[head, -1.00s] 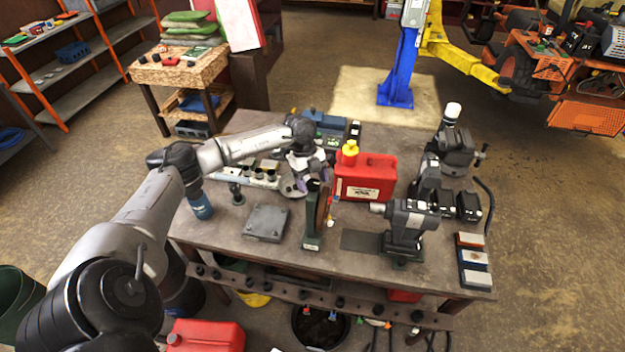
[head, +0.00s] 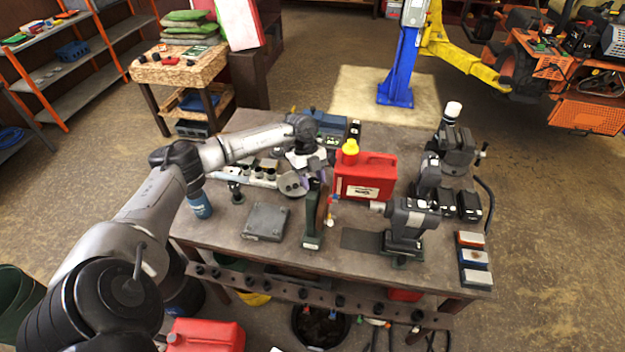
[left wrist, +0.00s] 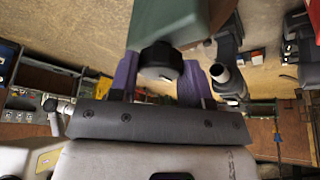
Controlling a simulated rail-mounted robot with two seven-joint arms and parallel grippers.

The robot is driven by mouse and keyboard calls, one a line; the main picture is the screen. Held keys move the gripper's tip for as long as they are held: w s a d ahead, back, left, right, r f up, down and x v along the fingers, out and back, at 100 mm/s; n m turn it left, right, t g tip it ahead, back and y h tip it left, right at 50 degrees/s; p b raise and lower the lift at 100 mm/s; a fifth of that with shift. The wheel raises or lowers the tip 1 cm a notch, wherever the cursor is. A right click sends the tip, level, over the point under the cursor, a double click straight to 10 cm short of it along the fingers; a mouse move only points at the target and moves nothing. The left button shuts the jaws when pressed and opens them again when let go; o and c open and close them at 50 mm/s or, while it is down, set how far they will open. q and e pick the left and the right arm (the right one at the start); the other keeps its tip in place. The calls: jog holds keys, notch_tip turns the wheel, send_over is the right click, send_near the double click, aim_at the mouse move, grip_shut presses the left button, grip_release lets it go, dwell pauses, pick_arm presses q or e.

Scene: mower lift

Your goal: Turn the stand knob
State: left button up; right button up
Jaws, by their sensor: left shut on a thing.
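The green stand (head: 313,222) stands upright on the workbench, left of the red fuel can. Its black knob (left wrist: 160,62) shows in the left wrist view at the end of the green stand body (left wrist: 165,22). My left gripper (left wrist: 159,78) has its two purple fingers on either side of the knob and is shut on it. In the head view my left gripper (head: 316,181) is at the upper, far part of the stand, and the knob is hidden there. My right gripper is not in view.
A red fuel can (head: 366,177) stands close to the right of the stand. A grey plate (head: 266,222) lies to its left. Sharpening blocks (head: 473,256) lie at the right front corner of the workbench (head: 340,268).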

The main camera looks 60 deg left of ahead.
pick_arm(q)
jog(key=m, duration=0.2)
jog(key=m+g+b, duration=0.1)
jog(key=m, duration=0.1)
jog(key=shift+w+g, duration=0.15)
jog(key=shift+g, duration=0.15)
jog(key=m+b, duration=0.1)
jog(key=m, duration=0.1)
jog(key=m+g+y, duration=0.1)
jog(key=m, duration=0.1)
jog(key=shift+m+y+b, duration=0.3)
jog(key=shift+m+b, duration=0.1)
jog(key=m+g+y+b, duration=0.1)
jog(key=m, duration=0.3)
jog(key=shift+d, duration=0.1)
jog(key=shift+m+g+y, duration=0.3)
jog(key=shift+m+y, duration=0.5)
jog(key=shift+m, duration=1.3)
jog(key=o, duration=0.9)
